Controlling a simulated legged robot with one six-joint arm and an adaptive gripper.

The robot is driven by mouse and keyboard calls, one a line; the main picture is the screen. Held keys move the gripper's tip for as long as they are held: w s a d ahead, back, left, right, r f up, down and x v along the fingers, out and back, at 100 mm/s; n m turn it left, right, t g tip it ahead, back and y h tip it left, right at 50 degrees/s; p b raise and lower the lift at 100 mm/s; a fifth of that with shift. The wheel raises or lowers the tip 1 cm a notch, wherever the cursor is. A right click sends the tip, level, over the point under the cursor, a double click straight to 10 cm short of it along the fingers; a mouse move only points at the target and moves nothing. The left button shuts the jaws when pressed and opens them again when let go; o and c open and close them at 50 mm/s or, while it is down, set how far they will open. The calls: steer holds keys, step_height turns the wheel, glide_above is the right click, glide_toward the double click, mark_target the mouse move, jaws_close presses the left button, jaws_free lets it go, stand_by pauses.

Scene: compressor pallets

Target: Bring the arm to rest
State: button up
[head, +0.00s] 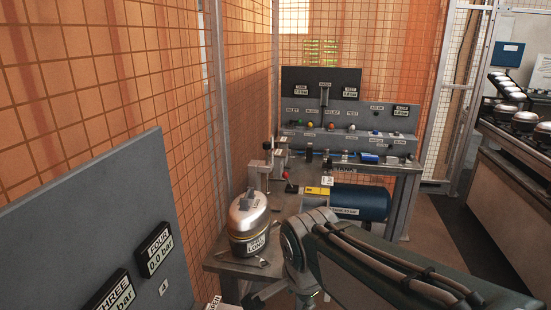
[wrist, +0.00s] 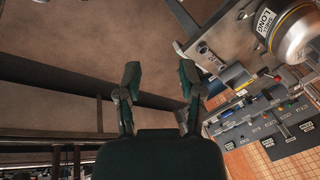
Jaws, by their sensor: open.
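My arm (head: 390,265) reaches in from the lower right of the head view, with its dark green link and cables in front of the bench. My gripper (wrist: 159,80) shows in the wrist view with its two dark green fingers spread apart and nothing between them. Brown floor lies beyond the fingertips. In the head view I cannot make out the fingers clearly, as the arm's end is low and partly cut off.
A silver and black compressor (head: 248,218) labelled LONG stands on the bench (head: 230,265), left of my arm. A blue tank (head: 362,203) and a control panel (head: 345,118) are behind. A grey gauge board (head: 95,220) is at left. More compressors (head: 525,120) stand at right.

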steer(key=s+d+n+t, duration=0.2)
steer(key=s+d+n, duration=0.9)
steer(key=shift+s+r, duration=0.2)
